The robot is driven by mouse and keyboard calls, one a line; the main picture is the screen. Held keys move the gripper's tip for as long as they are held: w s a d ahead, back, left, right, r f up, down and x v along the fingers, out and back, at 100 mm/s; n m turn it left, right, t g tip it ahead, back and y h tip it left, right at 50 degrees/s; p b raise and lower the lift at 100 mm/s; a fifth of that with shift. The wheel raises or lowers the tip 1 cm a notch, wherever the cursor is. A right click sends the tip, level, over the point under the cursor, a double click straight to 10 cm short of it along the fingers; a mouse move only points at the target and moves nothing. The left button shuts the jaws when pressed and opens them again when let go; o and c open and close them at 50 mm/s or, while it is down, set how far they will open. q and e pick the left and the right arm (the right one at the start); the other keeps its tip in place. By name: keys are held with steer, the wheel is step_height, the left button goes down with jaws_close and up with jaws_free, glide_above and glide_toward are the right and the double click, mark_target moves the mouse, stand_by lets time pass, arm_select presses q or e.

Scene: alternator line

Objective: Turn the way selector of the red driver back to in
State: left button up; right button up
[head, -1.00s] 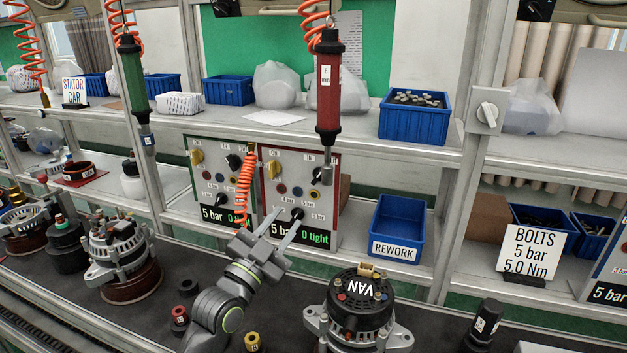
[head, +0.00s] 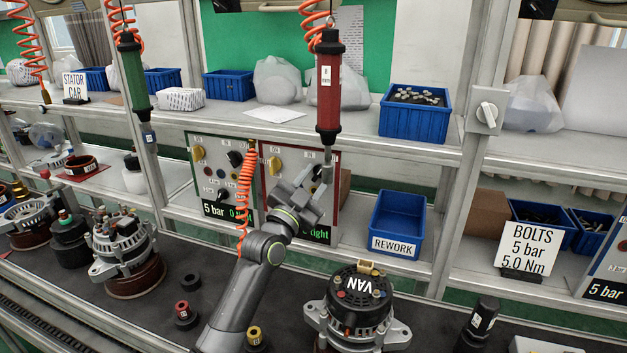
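The red driver (head: 330,95) hangs upright on an orange coil hose at the middle of the head view, its tip in front of the red-framed control panel (head: 273,165). The panel has a yellow knob (head: 275,165) at its upper left. Its upper right black knob and its lower knob are hidden behind my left gripper and the driver tip, so I cannot read the selector's setting. My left gripper (head: 314,176) is raised at the panel's upper right, its fingers apart beside the driver tip. I cannot tell whether they touch a knob. My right gripper is not in view.
A green driver (head: 133,75) and green-framed panel (head: 215,178) are to the left. A blue REWORK bin (head: 397,225) sits right of the red panel. The VAN alternator (head: 358,300) stands on the bench in front. A shelf upright (head: 463,200) rises at the right.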

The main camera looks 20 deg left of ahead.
arm_select(q)
jaws_close()
steer(key=shift+r+n+y+p, duration=0.1)
steer(key=shift+n+y+p, duration=0.2)
steer(key=shift+n+p, duration=0.5)
steer(key=n+y+p, duration=0.2)
steer(key=n+p, duration=0.1)
steer(key=p, duration=0.1)
steer(key=n+y+p, duration=0.2)
steer(key=n+p, duration=0.2)
steer(key=p, duration=0.1)
steer(key=n+t+y+p, duration=0.1)
steer(key=n+p, duration=0.3)
steer(key=shift+d+r+y, duration=0.1)
steer(key=shift+d+y, duration=0.25)
steer(key=shift+y, duration=0.05)
steer(key=shift+d+f+n+g+y+p, duration=0.1)
steer(key=shift+n+g+y+p, duration=0.1)
steer(key=shift+n+y+p, duration=0.8)
steer(key=shift+f+n+g+y+p, duration=0.1)
steer(key=shift+n+g+y+p, duration=0.3)
steer(key=shift+n, duration=1.1)
